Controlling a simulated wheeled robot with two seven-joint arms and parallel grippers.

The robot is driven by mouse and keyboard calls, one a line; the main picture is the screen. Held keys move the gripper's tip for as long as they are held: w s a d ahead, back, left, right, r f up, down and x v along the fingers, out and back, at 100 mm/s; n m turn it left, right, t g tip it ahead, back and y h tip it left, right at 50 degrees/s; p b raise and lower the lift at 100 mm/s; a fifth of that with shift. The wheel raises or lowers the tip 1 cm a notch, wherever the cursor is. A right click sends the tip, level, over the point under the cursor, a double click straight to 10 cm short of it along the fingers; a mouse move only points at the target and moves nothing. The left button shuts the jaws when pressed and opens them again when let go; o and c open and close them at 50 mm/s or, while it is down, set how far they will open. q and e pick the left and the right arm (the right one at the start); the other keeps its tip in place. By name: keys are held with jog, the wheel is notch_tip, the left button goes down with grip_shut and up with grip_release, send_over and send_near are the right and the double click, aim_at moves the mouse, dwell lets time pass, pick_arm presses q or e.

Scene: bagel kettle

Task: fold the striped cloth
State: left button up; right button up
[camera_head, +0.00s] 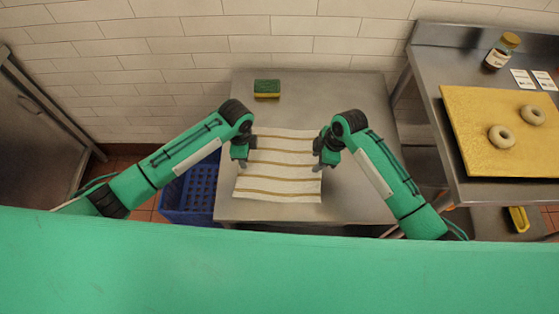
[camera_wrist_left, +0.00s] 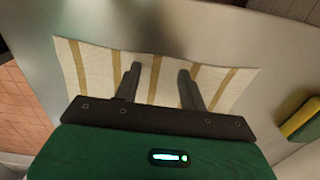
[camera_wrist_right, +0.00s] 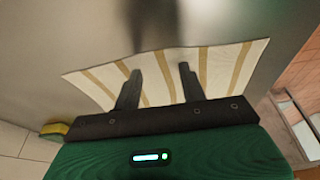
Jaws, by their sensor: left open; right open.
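The striped cloth (camera_head: 280,170), cream with tan stripes, lies spread out flat on the metal table (camera_head: 350,205). My left gripper (camera_head: 243,163) is at the cloth's left edge in the head view, open and empty. My right gripper (camera_head: 321,163) is at the cloth's right edge, open and empty. In the left wrist view the cloth (camera_wrist_left: 85,68) lies beyond the two parted fingers (camera_wrist_left: 157,80). In the right wrist view the cloth (camera_wrist_right: 222,68) also lies beyond the parted fingers (camera_wrist_right: 160,78). I cannot tell whether the fingertips touch the cloth.
A green and yellow sponge (camera_head: 267,88) lies on the table behind the cloth. A blue crate (camera_head: 187,200) stands on the floor at left. At right, a counter (camera_head: 450,150) bears a yellow board (camera_head: 475,120) with two bagels and a jar (camera_head: 500,52). The table right of the cloth is bare.

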pick_arm(q)
jog(key=shift+f, duration=0.1)
pick_arm(e)
jog(key=shift+f, duration=0.15)
pick_arm(q)
jog(key=shift+c, duration=0.2)
pick_arm(e)
jog(key=shift+c, duration=0.2)
pick_arm(q)
grip_shut()
pick_arm(e)
grip_shut()
pick_arm(q)
jog(key=shift+r, duration=0.2)
